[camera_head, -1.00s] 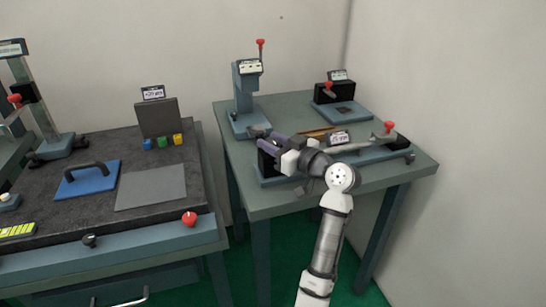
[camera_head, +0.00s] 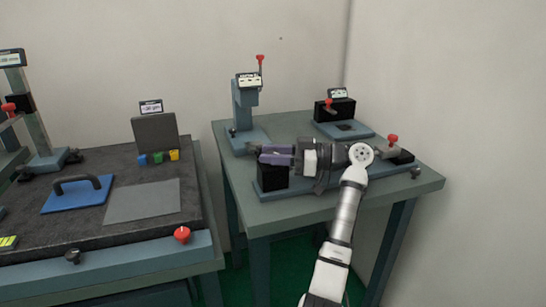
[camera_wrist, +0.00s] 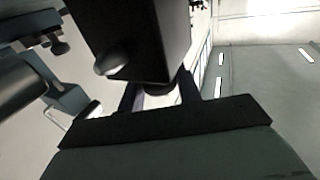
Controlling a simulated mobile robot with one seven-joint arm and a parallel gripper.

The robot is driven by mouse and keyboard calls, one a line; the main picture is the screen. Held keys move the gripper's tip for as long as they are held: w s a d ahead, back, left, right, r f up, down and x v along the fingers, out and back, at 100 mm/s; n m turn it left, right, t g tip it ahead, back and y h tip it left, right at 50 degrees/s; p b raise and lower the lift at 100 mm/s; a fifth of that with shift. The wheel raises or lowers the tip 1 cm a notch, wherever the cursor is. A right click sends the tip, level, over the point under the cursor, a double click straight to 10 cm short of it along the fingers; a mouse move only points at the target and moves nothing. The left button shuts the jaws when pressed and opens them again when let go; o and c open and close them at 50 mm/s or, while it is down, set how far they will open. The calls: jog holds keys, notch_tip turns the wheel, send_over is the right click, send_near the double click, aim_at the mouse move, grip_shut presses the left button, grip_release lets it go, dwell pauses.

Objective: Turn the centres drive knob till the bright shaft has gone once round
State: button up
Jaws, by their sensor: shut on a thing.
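The centres device stands on the right table, with a black headstock block (camera_head: 271,178) at its left end. My gripper (camera_head: 262,154) reaches left over that block, its purple-grey fingers lying level. In the wrist view the fingers (camera_wrist: 160,90) are shut on a dark round part under the block (camera_wrist: 150,35), which looks like the drive knob (camera_wrist: 158,91). The knob is mostly hidden in the head view. The bright shaft is hidden behind my gripper and wrist in the head view. A pale rounded peg (camera_wrist: 111,63) shows on the block's face in the wrist view.
The tailstock's red knob (camera_head: 393,140) stands right of my wrist. A column press (camera_head: 245,105) with a red-topped lever is behind the gripper, and a black fixture (camera_head: 335,110) is at the back right. The left bench (camera_head: 95,225) holds a blue plate and coloured blocks.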

jog(key=shift+f, duration=0.1)
dwell(0.3)
jog(key=o, duration=0.9)
jog(key=shift+a, duration=0.1)
jog(key=d, duration=0.4)
jog(key=s+d+b, duration=0.1)
jog(key=d, duration=0.4)
jog(key=d+b, duration=0.1)
jog(key=d, duration=0.4)
jog(key=shift+s, duration=0.2)
jog(key=shift+a, duration=0.1)
